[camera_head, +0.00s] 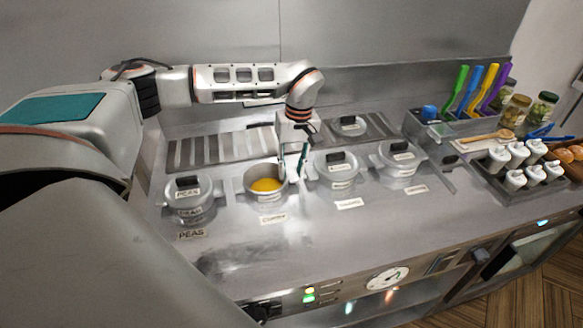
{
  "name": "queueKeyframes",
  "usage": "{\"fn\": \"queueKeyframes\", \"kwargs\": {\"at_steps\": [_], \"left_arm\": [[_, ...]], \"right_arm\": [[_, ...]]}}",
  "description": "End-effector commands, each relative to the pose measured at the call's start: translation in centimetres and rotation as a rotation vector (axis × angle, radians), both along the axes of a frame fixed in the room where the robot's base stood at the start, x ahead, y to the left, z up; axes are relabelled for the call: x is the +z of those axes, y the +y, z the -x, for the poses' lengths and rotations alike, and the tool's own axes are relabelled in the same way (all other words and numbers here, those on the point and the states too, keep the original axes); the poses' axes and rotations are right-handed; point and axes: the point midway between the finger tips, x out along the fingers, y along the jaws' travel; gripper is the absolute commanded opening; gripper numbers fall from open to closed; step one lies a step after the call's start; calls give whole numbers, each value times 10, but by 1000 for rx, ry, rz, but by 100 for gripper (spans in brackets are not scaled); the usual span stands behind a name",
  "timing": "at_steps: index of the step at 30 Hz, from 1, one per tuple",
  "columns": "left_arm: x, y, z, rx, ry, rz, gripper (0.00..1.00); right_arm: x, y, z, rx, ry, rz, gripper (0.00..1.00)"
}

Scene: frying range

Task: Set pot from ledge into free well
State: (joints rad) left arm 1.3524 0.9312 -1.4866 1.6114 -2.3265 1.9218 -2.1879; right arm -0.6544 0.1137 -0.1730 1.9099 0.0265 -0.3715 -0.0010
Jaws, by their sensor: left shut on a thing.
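An open metal pot (247,181) with yellow food in it stands upright in the row of wells, behind a label that seems to read curry. I cannot tell whether it is fully down in its well. My left gripper (301,168) reaches down from above and is shut on the pot's right side; its fingertips are partly hidden. The lidded peas pot (187,201) is to the left. Two more lidded pots, a nearer one (337,175) and a farther one (399,163), are to the right. My right gripper is not visible.
At right are a caddy with coloured handles (470,95), jars (515,110) and white-topped bottles (515,153). The front counter (330,240) is clear.

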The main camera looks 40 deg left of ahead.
Motion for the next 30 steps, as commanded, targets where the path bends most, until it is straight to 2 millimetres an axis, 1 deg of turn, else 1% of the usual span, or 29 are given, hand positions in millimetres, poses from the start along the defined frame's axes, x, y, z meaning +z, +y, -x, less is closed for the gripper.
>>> {"fn": "queueKeyframes", "kwargs": {"at_steps": [1,2,3,4,12,16,20,24,30], "left_arm": [[1,0,0,0,-2,1,0],[1,0,0,0,-2,1,29],[1,0,0,0,-2,1,39],[1,0,0,0,-2,1,46],[0,0,0,-1,1,0,46],[9,-1,-1,-1,-1,0,46],[31,-2,-3,-1,-4,1,46],[60,-3,-6,0,-6,0,46],[97,-5,-8,1,-5,0,46]], "right_arm": [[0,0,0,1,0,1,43],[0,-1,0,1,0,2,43],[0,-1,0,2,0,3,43],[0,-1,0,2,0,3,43],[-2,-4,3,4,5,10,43],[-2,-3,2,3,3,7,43],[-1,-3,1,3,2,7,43],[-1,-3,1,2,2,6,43],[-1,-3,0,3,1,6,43]]}}
